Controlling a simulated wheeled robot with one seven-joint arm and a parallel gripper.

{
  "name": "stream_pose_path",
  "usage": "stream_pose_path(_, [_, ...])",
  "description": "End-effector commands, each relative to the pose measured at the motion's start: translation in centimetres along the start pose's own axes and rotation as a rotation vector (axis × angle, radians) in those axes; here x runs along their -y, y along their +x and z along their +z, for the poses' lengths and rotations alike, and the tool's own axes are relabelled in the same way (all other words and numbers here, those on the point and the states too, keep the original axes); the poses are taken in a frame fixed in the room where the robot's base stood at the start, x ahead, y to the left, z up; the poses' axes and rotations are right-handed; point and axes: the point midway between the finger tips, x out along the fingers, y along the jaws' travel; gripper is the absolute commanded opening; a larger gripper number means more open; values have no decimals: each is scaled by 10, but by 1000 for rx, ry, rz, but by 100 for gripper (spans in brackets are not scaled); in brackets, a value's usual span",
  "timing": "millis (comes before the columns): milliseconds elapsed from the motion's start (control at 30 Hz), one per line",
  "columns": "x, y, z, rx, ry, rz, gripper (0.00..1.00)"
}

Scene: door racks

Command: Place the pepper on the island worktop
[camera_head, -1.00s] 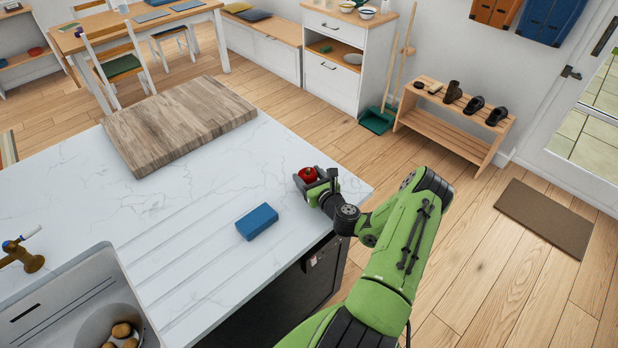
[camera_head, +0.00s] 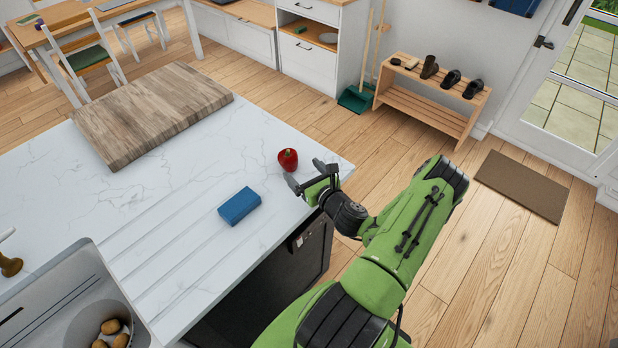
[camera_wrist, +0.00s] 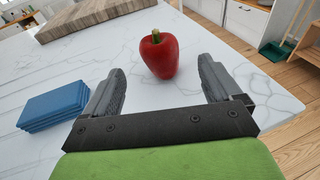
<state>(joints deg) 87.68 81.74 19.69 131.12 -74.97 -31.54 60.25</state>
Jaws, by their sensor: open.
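The red pepper (camera_head: 288,160) stands upright on the white marbled island worktop (camera_head: 190,180), near its right corner. It also shows in the wrist view (camera_wrist: 159,55), just beyond and between the fingertips. My gripper (camera_head: 305,175) is open and empty at the worktop's edge, apart from the pepper. In the wrist view its two fingers (camera_wrist: 158,82) are spread wide, with bare worktop between them.
A blue block (camera_head: 239,206) lies on the worktop left of my gripper. A wooden board (camera_head: 150,115) lies at the back, and a sink (camera_head: 60,310) with potatoes (camera_head: 112,327) is at lower left. A shoe rack (camera_head: 432,95) stands on the floor beyond.

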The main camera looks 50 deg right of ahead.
Motion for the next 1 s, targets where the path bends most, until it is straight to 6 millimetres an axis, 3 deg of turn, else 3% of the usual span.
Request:
stream_pose_path(100, [1, -23, -1, -2, 3, -3, 91])
stream_pose_path(233, [-2, -34, 1, 1, -8, 6, 91])
stream_pose_path(367, [-36, -26, 22, 6, -209, 161, 91])
stream_pose_path(533, [-140, -27, 56, 39, -786, 617, 91])
stream_pose_path(600, [-178, -41, 63, 63, -1042, 811, 91])
stream_pose_path(700, [-218, -68, 72, 105, -1410, 1067, 91])
stream_pose_path(833, [-245, -110, 91, 158, -1867, 1332, 91])
stream_pose_path(1000, [-253, -170, 135, 212, -2400, 1509, 91])
